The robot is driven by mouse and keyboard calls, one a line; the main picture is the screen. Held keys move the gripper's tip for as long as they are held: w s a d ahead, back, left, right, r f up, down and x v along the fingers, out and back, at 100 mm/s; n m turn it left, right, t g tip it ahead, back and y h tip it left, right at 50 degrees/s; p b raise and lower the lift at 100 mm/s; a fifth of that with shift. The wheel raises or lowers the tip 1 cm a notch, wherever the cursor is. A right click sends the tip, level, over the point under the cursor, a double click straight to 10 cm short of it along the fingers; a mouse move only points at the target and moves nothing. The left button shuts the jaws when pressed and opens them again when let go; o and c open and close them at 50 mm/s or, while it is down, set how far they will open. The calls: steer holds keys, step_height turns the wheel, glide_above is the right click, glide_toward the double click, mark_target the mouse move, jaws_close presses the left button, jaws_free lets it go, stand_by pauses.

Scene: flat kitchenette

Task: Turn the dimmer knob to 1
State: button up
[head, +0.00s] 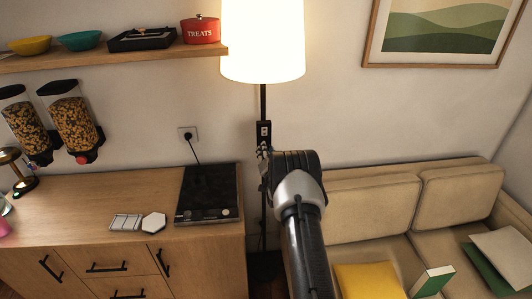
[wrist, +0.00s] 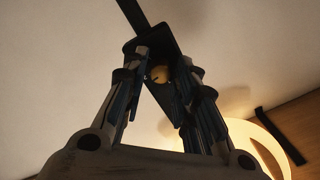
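A black dimmer box (head: 264,131) sits on the pole of the lit floor lamp (head: 262,40). My gripper (head: 264,154) is just below the box's front in the head view, with my arm behind it. In the wrist view, a small round yellowish knob (wrist: 159,74) shows on the dark box (wrist: 163,46). My gripper's two fingers (wrist: 164,62) stand apart on either side of the knob, with a visible gap around it. Whether a fingertip touches the box is unclear. The knob's marks and setting are too dark and small to read.
A wooden cabinet with a black hob (head: 207,192) stands left of the lamp. A beige sofa (head: 370,208) with cushions is on the right. A shelf (head: 120,57) with bowls and a red treats tin ends close to the lampshade. A framed picture (head: 440,35) hangs on the wall.

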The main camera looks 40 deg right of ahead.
jaws_close()
steer(key=shift+b, duration=0.35)
steer(key=shift+w+a+r+n+g+b, duration=0.1)
steer(key=shift+r+n+g+b, duration=0.1)
steer(key=shift+n+b, duration=3.4)
steer(key=shift+r+n+g+b, duration=0.1)
steer(key=shift+n+g+b, duration=0.1)
steer(key=shift+n+b, duration=3.35)
steer(key=shift+n+p, duration=0.6)
steer(key=shift+n, duration=0.05)
steer(key=shift+o, duration=0.6)
jaws_free()
steer(key=shift+o, duration=1.3)
steer(key=shift+f, duration=0.2)
